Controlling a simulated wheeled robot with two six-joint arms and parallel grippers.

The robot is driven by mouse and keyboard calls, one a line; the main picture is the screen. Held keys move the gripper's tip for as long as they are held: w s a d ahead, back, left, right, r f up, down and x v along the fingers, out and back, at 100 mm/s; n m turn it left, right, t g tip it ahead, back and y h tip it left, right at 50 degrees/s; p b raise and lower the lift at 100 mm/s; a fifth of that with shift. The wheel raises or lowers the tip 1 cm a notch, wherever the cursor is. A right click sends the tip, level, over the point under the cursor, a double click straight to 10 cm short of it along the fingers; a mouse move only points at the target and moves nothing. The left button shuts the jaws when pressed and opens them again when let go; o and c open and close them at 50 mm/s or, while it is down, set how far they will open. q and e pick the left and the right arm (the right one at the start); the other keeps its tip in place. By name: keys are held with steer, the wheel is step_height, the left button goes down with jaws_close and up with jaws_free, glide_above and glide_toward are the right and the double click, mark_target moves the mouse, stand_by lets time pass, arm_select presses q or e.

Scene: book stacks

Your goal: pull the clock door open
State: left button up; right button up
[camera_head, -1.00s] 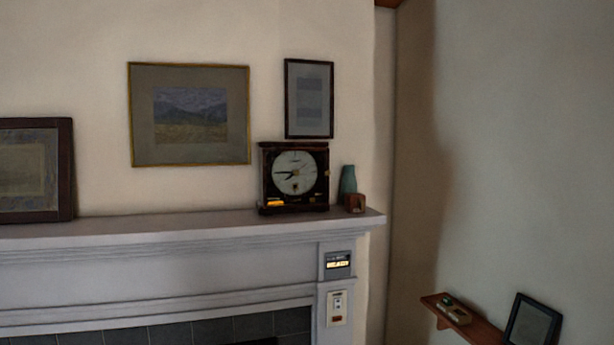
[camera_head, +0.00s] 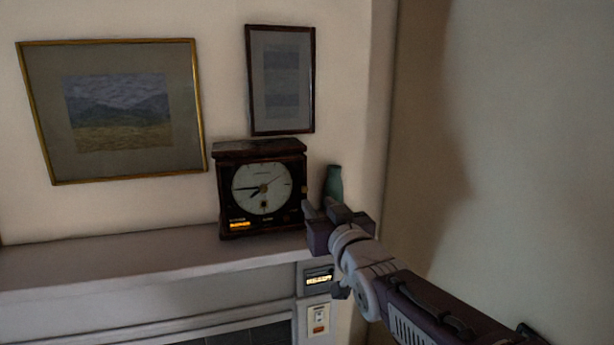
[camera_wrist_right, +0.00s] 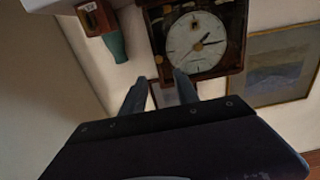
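The dark wooden clock (camera_head: 262,190) stands upright on the mantel, its round pale dial facing me, and its door looks shut. A small knob (camera_head: 304,189) shows at the door's right edge. My right gripper (camera_head: 318,206) is just right of the clock's lower right side, in front of the mantel's right end. In the right wrist view, which looks upside down, my right gripper (camera_wrist_right: 160,92) has its two fingers apart with nothing held between them. The clock (camera_wrist_right: 222,20) lies beyond the fingertips there. My left gripper is in neither view.
A teal vase (camera_head: 333,181) stands right of the clock, behind my gripper. A small wooden box (camera_wrist_right: 94,18) beside it shows in the right wrist view. The mantel (camera_head: 120,262) is clear left of the clock. Framed pictures (camera_head: 125,110) hang above.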

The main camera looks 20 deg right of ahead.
mark_target(305, 190)
steer(key=w+p, duration=0.5)
steer(key=w, duration=0.4)
steer(key=shift+a+f, duration=0.1)
steer(key=shift+w+f, duration=0.2)
steer(key=shift+w, duration=0.1)
steer(key=shift+s+r, duration=0.1)
steer(key=shift+s, duration=0.05)
steer(key=shift+c, duration=0.4)
jaws_close()
steer(key=shift+s, duration=0.1)
